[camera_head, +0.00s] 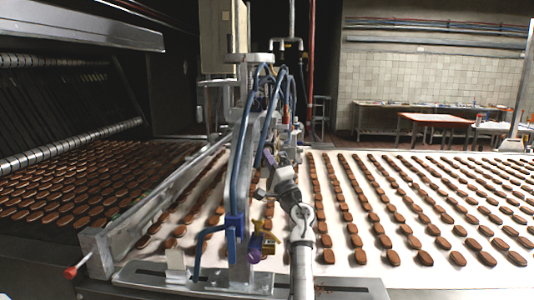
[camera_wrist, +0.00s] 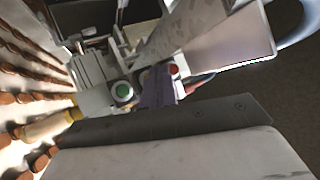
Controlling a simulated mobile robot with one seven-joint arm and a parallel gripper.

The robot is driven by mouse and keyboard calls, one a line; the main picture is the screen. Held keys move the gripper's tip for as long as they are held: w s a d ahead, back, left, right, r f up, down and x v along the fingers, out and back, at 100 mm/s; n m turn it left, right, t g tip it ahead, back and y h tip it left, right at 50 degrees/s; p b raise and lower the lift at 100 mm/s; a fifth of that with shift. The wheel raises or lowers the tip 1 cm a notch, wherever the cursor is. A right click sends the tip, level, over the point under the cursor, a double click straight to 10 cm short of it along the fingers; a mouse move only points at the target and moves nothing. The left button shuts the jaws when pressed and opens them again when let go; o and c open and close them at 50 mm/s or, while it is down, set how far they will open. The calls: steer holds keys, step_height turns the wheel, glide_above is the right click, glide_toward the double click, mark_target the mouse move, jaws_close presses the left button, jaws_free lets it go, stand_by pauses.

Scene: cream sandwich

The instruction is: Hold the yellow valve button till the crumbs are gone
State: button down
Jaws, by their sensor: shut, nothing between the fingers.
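A small yellow part (camera_head: 262,225), which looks like the yellow valve button, sits low on the metal bracket in the head view. In the wrist view a yellow collar (camera_wrist: 76,114) on a cream cylinder shows at the left; I cannot tell if it is the same part.
Blue hoses (camera_head: 236,175) run down the upright frame. Rows of brown biscuits (camera_head: 385,210) lie on the white belt. A metal rail (camera_head: 165,200) crosses it at the left.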

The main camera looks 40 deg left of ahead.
steer(key=shift+w+a+f+b, duration=0.15)
steer(key=shift+w+b, duration=0.05)
steer(key=shift+b, duration=0.7)
steer(key=shift+w, duration=0.15)
steer(key=shift+w+a+b, duration=0.3)
steer(key=shift+w+b, duration=0.1)
steer(key=shift+b, duration=0.9)
stand_by(0.6)
stand_by(1.5)
steer(key=shift+s+d+p, duration=0.45)
steer(key=shift+s+p, duration=0.05)
steer(key=shift+s, duration=0.25)
